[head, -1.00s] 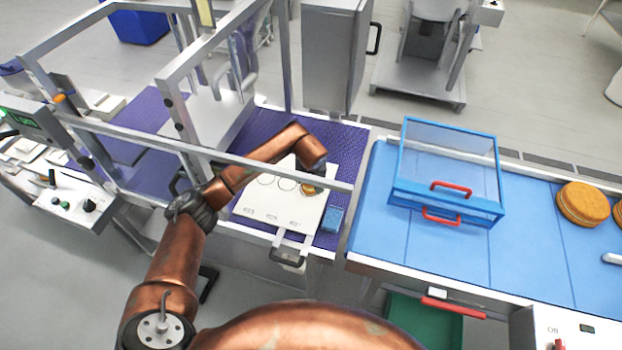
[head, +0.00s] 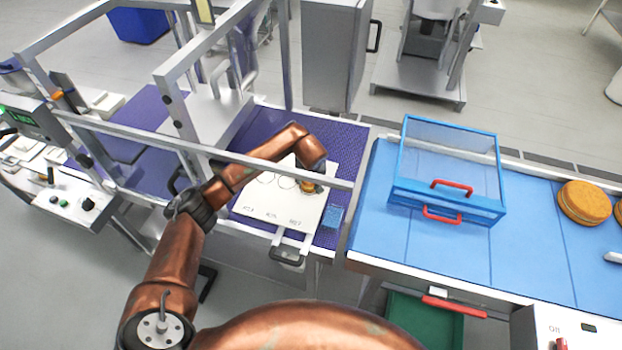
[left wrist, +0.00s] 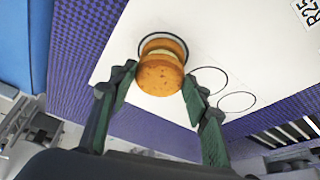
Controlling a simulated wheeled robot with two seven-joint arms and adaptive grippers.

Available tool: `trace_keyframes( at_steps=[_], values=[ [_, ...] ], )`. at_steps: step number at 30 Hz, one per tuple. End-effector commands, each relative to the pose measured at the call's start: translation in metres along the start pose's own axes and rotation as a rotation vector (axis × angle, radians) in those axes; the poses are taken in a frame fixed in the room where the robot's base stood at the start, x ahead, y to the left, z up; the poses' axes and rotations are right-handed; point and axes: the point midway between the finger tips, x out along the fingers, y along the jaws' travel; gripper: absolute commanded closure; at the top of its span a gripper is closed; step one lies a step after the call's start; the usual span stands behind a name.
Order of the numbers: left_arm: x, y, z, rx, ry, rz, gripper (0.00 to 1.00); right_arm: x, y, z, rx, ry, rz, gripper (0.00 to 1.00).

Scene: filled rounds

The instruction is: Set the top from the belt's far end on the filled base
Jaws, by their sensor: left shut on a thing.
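My left gripper (left wrist: 158,88) is shut on a round orange-brown top (left wrist: 160,76), with one dark green finger on each side. Just beyond the top, in the left wrist view, lies another orange-brown round, the base (left wrist: 164,44), inside a drawn circle on the white board. A pale layer shows between the two rounds. The top overlaps the base in this view; I cannot tell whether they touch. In the head view my left wrist hides most of the gripper, and a bit of orange round (head: 308,187) shows below it. My right gripper is not in view.
The white board (head: 265,210) has more drawn circles and lies on the purple mat. A metal frame bar (head: 240,158) crosses in front of my left arm. On the right, the blue belt (head: 375,230) carries a clear blue-framed box (head: 448,208) and thick orange rounds (head: 584,203).

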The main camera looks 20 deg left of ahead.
Motion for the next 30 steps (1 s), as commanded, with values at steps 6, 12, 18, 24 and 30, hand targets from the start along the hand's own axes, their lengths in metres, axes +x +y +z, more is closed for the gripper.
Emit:
trace_keyframes(
  at_steps=[6, 12, 18, 24, 30],
  values=[
    [0.0026, -0.0002, 0.0009, 0.000, 0.000, 0.000, 0.67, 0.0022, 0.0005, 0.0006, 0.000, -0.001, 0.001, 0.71],
    [0.0047, -0.0002, 0.0017, 0.000, 0.000, 0.000, 0.67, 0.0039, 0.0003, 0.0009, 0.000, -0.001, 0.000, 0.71],
    [0.0056, -0.0002, 0.0021, 0.000, 0.000, 0.000, 0.51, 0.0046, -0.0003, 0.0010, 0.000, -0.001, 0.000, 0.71],
    [0.0055, -0.0001, 0.0021, 0.000, 0.000, 0.000, 0.38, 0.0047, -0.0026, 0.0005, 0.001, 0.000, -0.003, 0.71],
    [0.0055, -0.0001, 0.0022, 0.000, 0.000, 0.000, 0.36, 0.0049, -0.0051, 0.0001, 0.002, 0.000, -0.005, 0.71]
  ],
)
